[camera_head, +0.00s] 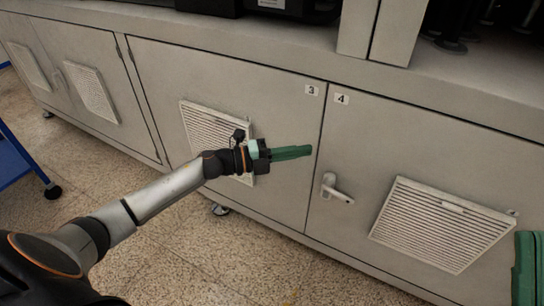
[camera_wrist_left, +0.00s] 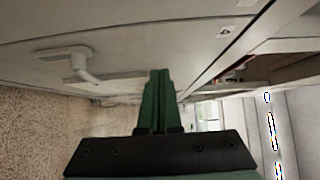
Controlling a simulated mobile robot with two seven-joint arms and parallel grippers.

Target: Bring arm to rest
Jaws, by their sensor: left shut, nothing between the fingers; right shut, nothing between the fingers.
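My left arm comes in from the lower left in the head view and stretches toward the cabinet front. My left gripper (camera_head: 308,151) has green fingers and is shut with nothing between them. It is in front of the doors numbered 3 and 4, up and to the left of the door handle. The wrist view shows the same green fingers (camera_wrist_left: 158,80) pressed together. My right gripper (camera_head: 526,265) shows only in part at the lower right edge of the head view. Its green fingers are shut and empty.
A grey cabinet (camera_head: 285,100) with vented doors runs across the view. A door handle (camera_head: 335,190) sticks out below the number 4 label. A blue cart (camera_head: 12,165) on casters stands at the left edge. The speckled floor (camera_head: 190,265) in front is clear.

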